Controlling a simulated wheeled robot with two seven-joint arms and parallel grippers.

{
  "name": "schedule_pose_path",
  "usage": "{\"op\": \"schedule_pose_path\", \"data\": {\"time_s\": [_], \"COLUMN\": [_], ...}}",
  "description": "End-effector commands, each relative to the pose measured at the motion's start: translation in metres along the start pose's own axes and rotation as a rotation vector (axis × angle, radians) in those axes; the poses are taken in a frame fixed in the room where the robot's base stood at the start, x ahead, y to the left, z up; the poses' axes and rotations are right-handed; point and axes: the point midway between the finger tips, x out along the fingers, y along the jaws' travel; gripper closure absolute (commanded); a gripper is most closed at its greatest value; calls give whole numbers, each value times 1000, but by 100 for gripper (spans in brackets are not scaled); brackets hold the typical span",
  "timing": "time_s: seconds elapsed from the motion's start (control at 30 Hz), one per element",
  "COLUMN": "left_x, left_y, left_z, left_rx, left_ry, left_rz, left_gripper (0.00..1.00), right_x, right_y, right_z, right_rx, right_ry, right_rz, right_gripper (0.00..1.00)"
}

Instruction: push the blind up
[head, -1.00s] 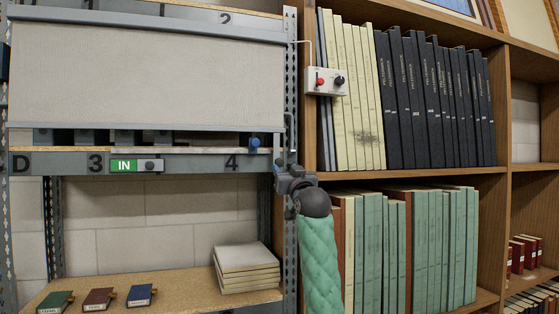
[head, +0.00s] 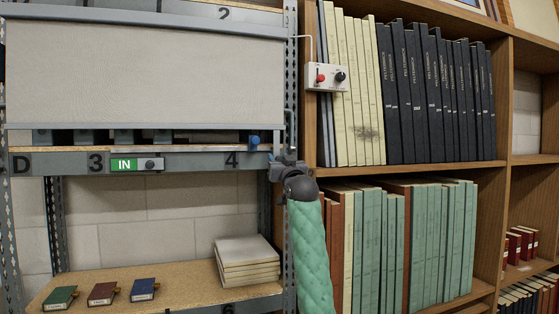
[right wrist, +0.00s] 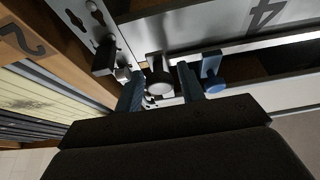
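The blind (head: 145,75) is a pale grey sheet hanging over the upper bay of the metal rack. Its grey bottom bar (head: 145,127) hangs a little above the shelf, leaving a narrow gap with dark items behind. A blue knob (head: 254,141) sits under the bar's right end; it also shows in the right wrist view (right wrist: 215,85). My right gripper (head: 279,156) is at the rack's right upright, right of that knob. In the right wrist view its two fingers (right wrist: 160,90) are apart, with a round grey knob (right wrist: 160,84) between or just beyond them. Contact cannot be told. My left gripper is out of view.
A green IN slide sign (head: 136,165) is on the shelf edge. A switch box (head: 326,77) with a red button is on the bookcase side. Books (head: 425,95) fill the wooden bookcase at right. Stacked pale books (head: 247,262) and small books (head: 103,294) lie below.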

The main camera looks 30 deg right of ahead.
Motion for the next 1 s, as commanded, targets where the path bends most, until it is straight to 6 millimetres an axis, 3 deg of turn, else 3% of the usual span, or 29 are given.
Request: {"op": "schedule_pose_path", "data": {"time_s": [0.03,0.2,0.43,0.57,0.77,1.0], "left_x": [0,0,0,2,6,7], "left_y": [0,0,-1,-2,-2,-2], "left_z": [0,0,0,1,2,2], "left_rx": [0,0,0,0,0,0], "left_ry": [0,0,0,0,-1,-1], "left_rz": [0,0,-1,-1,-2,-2], "left_gripper": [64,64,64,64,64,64], "right_x": [0,0,1,5,20,45], "right_y": [0,0,0,0,1,1], "right_z": [0,0,-4,-16,-52,-114], "right_rx": [0,0,0,0,-2,-1], "right_ry": [0,0,1,4,5,6], "right_rz": [0,0,0,0,2,2], "right_gripper": [71,100,100,100,100,100]}}
